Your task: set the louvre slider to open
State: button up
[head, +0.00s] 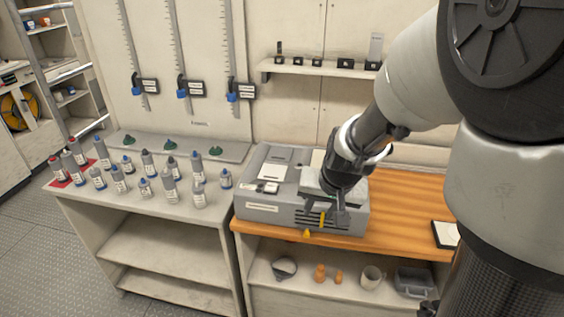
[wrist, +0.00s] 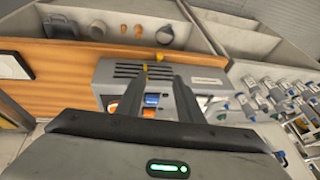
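A grey box (head: 262,211) stands on the orange wooden top, with a dark slotted louvre (head: 306,216) in its front face. The louvre also shows in the wrist view (wrist: 127,70). A small yellow slider tab (head: 323,219) is at the louvre, and shows beside a fingertip in the wrist view (wrist: 146,67). A yellow pointer (head: 307,233) sits at the box's lower front edge. My gripper (head: 338,218) is over the box's front right, pointing down. Its fingers (wrist: 154,68) look apart, with the tips close to the tab. I cannot tell whether they touch it.
A blue part and an orange part (wrist: 148,112) show on the box between my fingers. Several bottles (head: 170,185) stand on the bench to the left. A dark-framed white panel (head: 446,234) lies at the right. A shelf below holds a mug (head: 372,277) and a grey bin (head: 412,281).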

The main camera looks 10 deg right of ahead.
aim_at(308, 234)
jog(key=b+x, duration=0.3)
jog(key=x, duration=1.4)
jog(key=shift+s, duration=0.1)
jog(key=shift+c, duration=0.6)
grip_shut()
jog(key=shift+d+b, duration=0.1)
jog(key=shift+b, duration=0.3)
